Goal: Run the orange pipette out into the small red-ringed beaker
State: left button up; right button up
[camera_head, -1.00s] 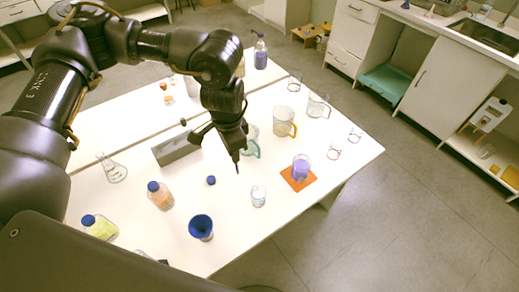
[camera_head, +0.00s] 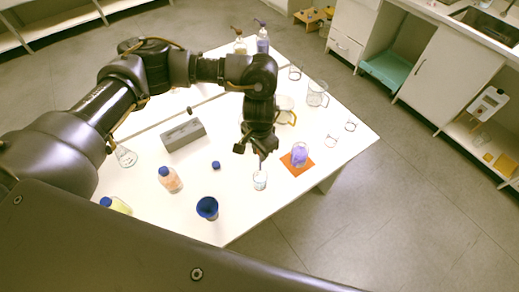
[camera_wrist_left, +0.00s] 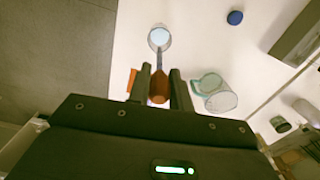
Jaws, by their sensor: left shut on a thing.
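My left gripper (camera_head: 258,155) is shut on the orange pipette, whose orange body (camera_wrist_left: 158,88) shows between the fingertips in the left wrist view. The pipette's thin end points at a small beaker (camera_head: 260,181) with pale bluish contents, also in the left wrist view (camera_wrist_left: 159,36). The tip appears over or at this beaker's mouth; its depth cannot be told. The ring colour on this beaker is too small to tell. Two small glass vessels (camera_head: 350,126) (camera_head: 330,141) with faint reddish marks stand near the table's right edge. My right gripper is not in view.
A purple-filled beaker (camera_head: 300,155) stands on an orange mat (camera_head: 292,171) close to the right of the gripper. A blue cup (camera_head: 207,208), a blue cap (camera_head: 215,165), a bottle (camera_head: 170,179) and a grey block (camera_head: 182,135) stand to the left. A glass jug (camera_head: 317,94) is behind.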

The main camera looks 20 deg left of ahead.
pick_arm(q)
jog(key=shift+r, duration=0.15)
jog(key=shift+s+f, duration=0.15)
jog(key=shift+f, duration=0.5)
jog(key=shift+f+b, duration=0.65)
jog(key=shift+f, duration=0.8)
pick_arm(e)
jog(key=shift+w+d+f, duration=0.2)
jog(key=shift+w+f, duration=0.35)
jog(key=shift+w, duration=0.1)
pick_arm(q)
grip_shut()
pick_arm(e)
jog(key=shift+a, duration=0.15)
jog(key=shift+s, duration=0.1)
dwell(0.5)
